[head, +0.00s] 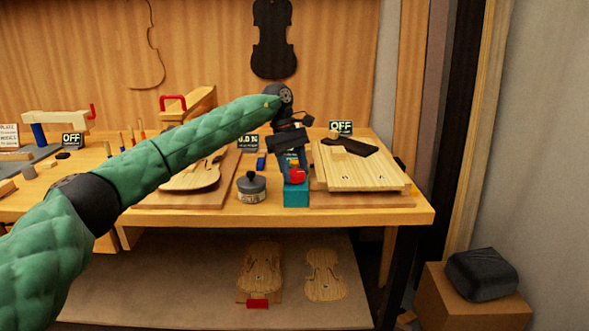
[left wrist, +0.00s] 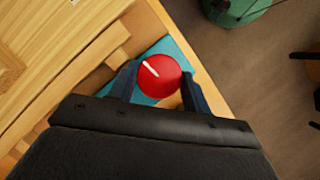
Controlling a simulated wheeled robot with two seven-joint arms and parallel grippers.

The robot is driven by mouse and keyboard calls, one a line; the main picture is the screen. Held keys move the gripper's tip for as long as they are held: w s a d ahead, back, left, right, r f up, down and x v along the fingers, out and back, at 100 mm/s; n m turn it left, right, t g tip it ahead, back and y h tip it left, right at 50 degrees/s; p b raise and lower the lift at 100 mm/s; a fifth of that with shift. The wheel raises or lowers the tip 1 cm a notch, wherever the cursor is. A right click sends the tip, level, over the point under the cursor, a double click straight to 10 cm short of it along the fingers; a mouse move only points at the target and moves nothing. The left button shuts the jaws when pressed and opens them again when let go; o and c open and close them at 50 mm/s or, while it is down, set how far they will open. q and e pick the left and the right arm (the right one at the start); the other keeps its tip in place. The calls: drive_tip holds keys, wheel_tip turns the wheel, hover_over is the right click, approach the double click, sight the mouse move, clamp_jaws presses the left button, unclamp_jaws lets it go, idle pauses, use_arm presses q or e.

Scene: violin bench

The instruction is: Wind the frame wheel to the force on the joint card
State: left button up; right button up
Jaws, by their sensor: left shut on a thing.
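A red wheel (head: 297,176) with a white mark sits on a teal block (head: 296,196) at the bench's front edge. In the left wrist view the wheel (left wrist: 160,75) lies between my finger pads, its white mark pointing to the upper left. My left gripper (head: 293,168) comes down from above and is shut on the wheel. A small display (head: 247,142) behind my arm is partly covered; its digits end in N but are not fully legible. A white card (head: 8,136) at the far left has print too small to read; I cannot tell whether it is the joint card. My right gripper is out of view.
A grey round tin (head: 251,187) stands just left of the teal block. A wooden board (head: 365,178) with a dark strip lies to its right. Two displays, left (head: 72,140) and right (head: 341,127), read OFF. A violin body (head: 193,180) lies left of the tin.

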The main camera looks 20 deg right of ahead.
use_arm(q)
drive_tip(key=shift+w+r, duration=0.1)
drive_tip(key=o, duration=1)
drive_tip(key=v, duration=0.7)
drive_tip(key=shift+w+a+r, duration=0.1)
drive_tip(key=shift+w+r, duration=0.05)
drive_tip(key=shift+r, duration=0.1)
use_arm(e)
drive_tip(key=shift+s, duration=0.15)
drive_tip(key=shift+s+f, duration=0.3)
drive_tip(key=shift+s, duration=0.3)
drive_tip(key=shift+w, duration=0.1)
